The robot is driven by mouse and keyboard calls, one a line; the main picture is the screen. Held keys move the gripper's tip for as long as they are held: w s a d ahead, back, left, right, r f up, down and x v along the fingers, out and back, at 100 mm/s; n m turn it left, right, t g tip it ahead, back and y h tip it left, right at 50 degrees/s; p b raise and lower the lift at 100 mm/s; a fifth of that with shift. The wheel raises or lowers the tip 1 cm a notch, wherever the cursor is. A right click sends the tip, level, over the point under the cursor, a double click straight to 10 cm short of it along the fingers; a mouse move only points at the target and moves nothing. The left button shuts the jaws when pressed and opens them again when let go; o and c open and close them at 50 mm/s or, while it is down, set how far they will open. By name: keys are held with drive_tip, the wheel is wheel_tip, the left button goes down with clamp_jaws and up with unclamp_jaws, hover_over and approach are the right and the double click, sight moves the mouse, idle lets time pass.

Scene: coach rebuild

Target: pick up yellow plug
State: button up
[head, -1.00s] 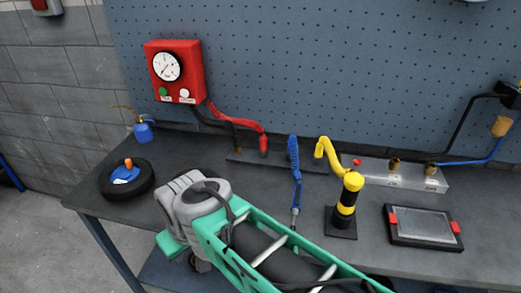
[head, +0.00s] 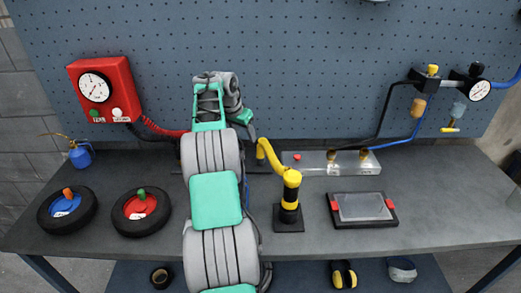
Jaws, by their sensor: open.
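A yellow curved hose-like piece (head: 268,156) rises beside a yellow-and-black banded post (head: 290,190) on a dark square base, mid-bench. It seems to join the post's top, and its free end points up and left. I cannot tell for certain that this is the yellow plug; a small yellow piece (head: 450,129) also hangs below the fittings at right. My arm reaches up the picture, left of the post. My gripper's fingers do not show; they are hidden or out of sight beyond the arm.
A red gauge box (head: 101,88) hangs at left above two small wheels, one with a blue hub (head: 66,206), one red (head: 141,208). A metal block (head: 331,163) and a framed tray (head: 361,207) stand right of the post. The bench's right end is clear.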

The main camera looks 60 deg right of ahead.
sight(260, 145)
drive_tip(key=shift+m, duration=0.6)
drive_tip(key=s+d+f, duration=0.1)
drive_tip(key=d+f, duration=0.1)
drive_tip(key=s+d+f+p, duration=0.1)
drive_tip(key=f, duration=0.2)
drive_tip(key=s+d+f, duration=0.2)
drive_tip(key=f, duration=0.1)
drive_tip(key=shift+d+f+p, duration=0.25)
drive_tip(key=shift+d+p, duration=0.1)
drive_tip(key=shift+p, duration=0.05)
drive_tip(key=shift+c, duration=0.4)
clamp_jaws()
drive_tip(key=shift+r, duration=0.1)
